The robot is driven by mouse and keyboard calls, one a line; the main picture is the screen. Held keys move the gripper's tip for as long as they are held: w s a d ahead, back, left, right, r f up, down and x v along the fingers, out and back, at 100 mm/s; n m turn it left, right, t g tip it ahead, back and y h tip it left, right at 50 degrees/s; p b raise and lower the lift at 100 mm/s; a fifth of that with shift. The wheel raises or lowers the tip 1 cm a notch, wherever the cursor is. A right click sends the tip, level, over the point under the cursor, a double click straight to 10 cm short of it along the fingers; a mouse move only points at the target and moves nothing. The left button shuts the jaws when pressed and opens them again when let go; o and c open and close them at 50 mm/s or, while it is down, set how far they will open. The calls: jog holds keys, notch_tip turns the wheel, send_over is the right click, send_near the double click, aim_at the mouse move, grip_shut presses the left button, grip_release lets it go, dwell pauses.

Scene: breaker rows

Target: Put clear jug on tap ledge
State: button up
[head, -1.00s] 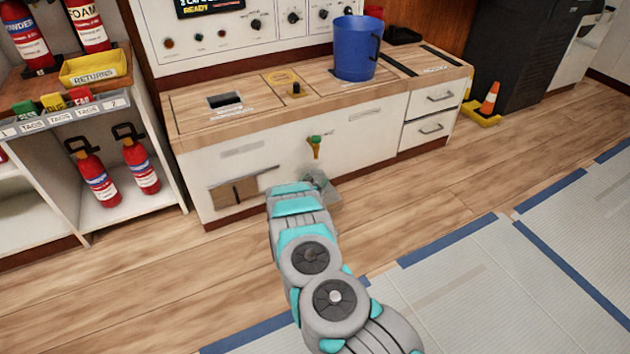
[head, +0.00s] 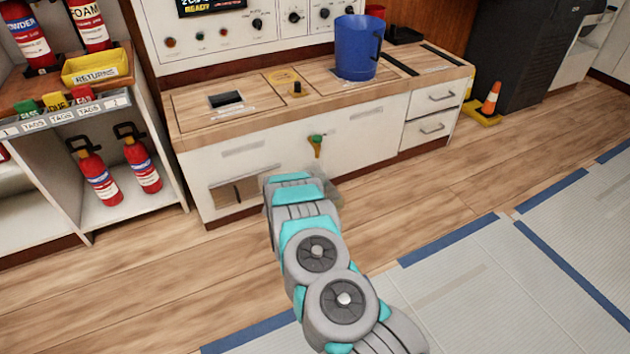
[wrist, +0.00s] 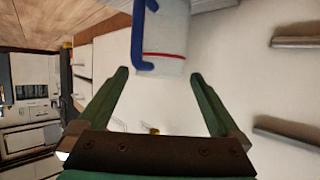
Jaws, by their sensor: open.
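A pale, see-through jug (wrist: 168,36) with a blue handle (wrist: 144,45) and a red line shows at the top of the wrist view, cut off by the frame edge. My gripper (wrist: 160,74) is open, its two green fingers spread, with the jug just past the fingertips and nothing shut between them. In the head view my arm hides the gripper and most of the area there; only a faint grey patch shows beside it. A tap (head: 316,143) with a green top sticks out of the white cabinet front. The ledge is not clearly seen.
An opaque blue jug (head: 357,48) stands on the wooden counter (head: 310,88). A shelf with fire extinguishers (head: 101,178) and a yellow tray (head: 96,67) is at left. A small cone (head: 491,97) stands at right. The floor in front is clear.

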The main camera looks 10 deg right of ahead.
jog(key=v, duration=0.7)
jog(key=shift+s+a+r, duration=0.2)
jog(key=shift+s, duration=0.05)
jog(key=shift+a, duration=0.1)
jog(key=s+a+r+n+g+y, duration=0.1)
jog(key=s+a+r+g+y, duration=0.1)
jog(key=a+r+y, duration=0.6)
jog(key=s+a+r+n+g+y, duration=0.2)
jog(key=s+a+r+n+g, duration=0.15)
jog(key=s+r, duration=1.35)
jog(key=s+d+r+g+h, duration=0.1)
jog(key=s+d, duration=0.5)
jog(key=s, duration=0.7)
jog(key=s+d+r+g+h, duration=0.1)
jog(key=s+d+r+g, duration=0.3)
jog(key=s, duration=0.9)
jog(key=s+d+r+g+h, duration=0.2)
jog(key=s+d, duration=0.5)
jog(key=s, duration=0.6)
jog(key=shift+s+d+r+n+g, duration=0.25)
jog(key=shift+d+r+n+g, duration=0.1)
jog(key=shift+r+n+g, duration=0.25)
